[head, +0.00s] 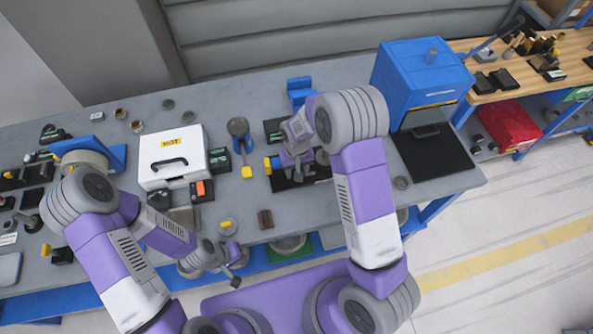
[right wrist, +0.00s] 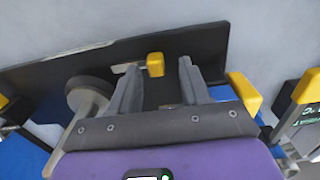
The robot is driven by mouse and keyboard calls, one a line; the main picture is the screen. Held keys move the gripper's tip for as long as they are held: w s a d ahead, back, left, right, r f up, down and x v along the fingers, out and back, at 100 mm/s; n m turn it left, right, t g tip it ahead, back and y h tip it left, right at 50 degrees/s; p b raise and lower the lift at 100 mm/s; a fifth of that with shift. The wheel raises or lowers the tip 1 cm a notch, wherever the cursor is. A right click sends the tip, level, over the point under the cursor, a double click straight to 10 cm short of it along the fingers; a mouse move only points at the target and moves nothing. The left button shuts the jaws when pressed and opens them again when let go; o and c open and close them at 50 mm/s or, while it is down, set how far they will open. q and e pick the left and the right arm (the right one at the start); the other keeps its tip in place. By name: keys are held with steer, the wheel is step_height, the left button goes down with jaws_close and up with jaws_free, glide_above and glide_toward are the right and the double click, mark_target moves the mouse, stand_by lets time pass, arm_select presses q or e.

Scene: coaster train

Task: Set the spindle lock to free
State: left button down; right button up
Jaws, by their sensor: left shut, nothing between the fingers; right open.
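A black base plate (right wrist: 205,45) lies on the bench under my right gripper (right wrist: 159,72). A small metal lever with a yellow tip (right wrist: 155,64) on this plate shows between the open fingers, just beyond their tips; it looks like the spindle lock, but no label confirms it. No contact with it is visible. A grey disc (right wrist: 88,97) on a stem is left of the fingers. In the head view my right gripper hides much of the black plate (head: 283,184). My left gripper (head: 235,282) is shut and empty near the bench's front edge.
A yellow block (right wrist: 244,92) stands close right of the right fingers.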

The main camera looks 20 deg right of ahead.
step_height(320, 180, up, 6)
steer(key=shift+r, duration=0.2)
stand_by(0.6)
